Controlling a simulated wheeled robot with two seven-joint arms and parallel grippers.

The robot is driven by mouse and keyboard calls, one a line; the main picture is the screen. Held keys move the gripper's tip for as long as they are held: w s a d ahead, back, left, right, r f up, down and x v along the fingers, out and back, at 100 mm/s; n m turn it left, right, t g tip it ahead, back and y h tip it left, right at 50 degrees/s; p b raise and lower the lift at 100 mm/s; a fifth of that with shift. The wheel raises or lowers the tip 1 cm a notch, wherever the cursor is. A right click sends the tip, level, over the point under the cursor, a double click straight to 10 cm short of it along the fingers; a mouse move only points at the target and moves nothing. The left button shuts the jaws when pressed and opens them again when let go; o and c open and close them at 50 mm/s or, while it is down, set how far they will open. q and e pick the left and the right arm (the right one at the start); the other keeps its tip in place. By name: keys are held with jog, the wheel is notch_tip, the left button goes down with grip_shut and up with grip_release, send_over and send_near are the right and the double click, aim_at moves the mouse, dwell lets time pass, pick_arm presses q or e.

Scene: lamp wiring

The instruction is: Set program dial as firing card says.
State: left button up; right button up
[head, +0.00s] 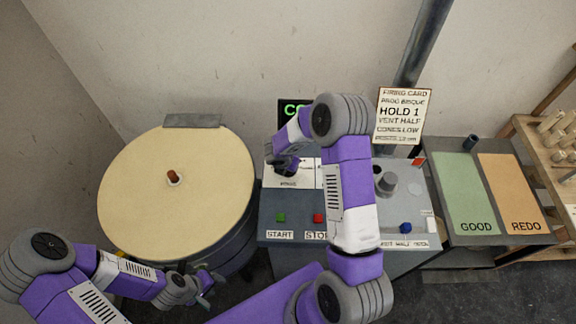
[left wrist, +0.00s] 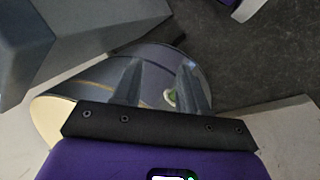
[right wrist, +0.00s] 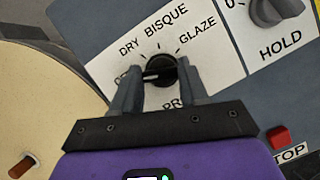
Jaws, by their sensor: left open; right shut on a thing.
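The program dial (right wrist: 160,66) is a black knob with a white pointer line. The labels around it read DRY, BISQUE and GLAZE, plus one at the far left mostly hidden by a finger. The pointer lies nearly level, its direction toward the left, away from BISQUE. My right gripper (right wrist: 160,72) is shut on the dial, a finger on either side; in the head view (head: 284,164) it hides the dial. The firing card (head: 400,115) reads PROG BISQUE, HOLD 1, VENT HALF, CONES LOW. My left gripper (head: 207,284) is open and empty, low in front of the kiln.
The round kiln (head: 140,205) with a cream lid and brown plug stands left of the panel. A green START button (head: 281,217), red STOP button (head: 319,218) and HOLD knob (right wrist: 275,10) are nearby. GOOD (head: 462,190) and REDO (head: 512,195) mats lie right.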

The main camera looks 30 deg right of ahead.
jog(key=shift+c, duration=0.4)
jog(key=m+g+b, duration=0.1)
jog(key=m, duration=0.2)
jog(key=shift+w+a+m+g, duration=0.1)
jog(key=shift+m+g, duration=0.2)
jog(key=shift+m, duration=0.1)
jog(key=m+g+b, duration=0.1)
jog(key=m, duration=0.1)
jog(key=m+g+b, duration=0.1)
jog(key=m, duration=0.2)
jog(key=shift+w+m+h, duration=0.15)
jog(key=shift+m+h, duration=0.15)
jog(key=m, duration=0.2)
jog(key=m+g+b, duration=0.1)
jog(key=m, duration=0.1)
jog(key=shift+w+g+y, duration=0.1)
jog(key=shift+g+y, duration=0.2)
jog(key=shift+y, duration=0.1)
jog(key=shift+m+g+y+b, duration=0.45)
jog(key=shift+m+b, duration=0.2)
jog(key=shift+m, duration=1.45)
jog(key=shift+d, duration=0.2)
jog(key=o, duration=1.1)
jog(key=shift+c, duration=0.2)
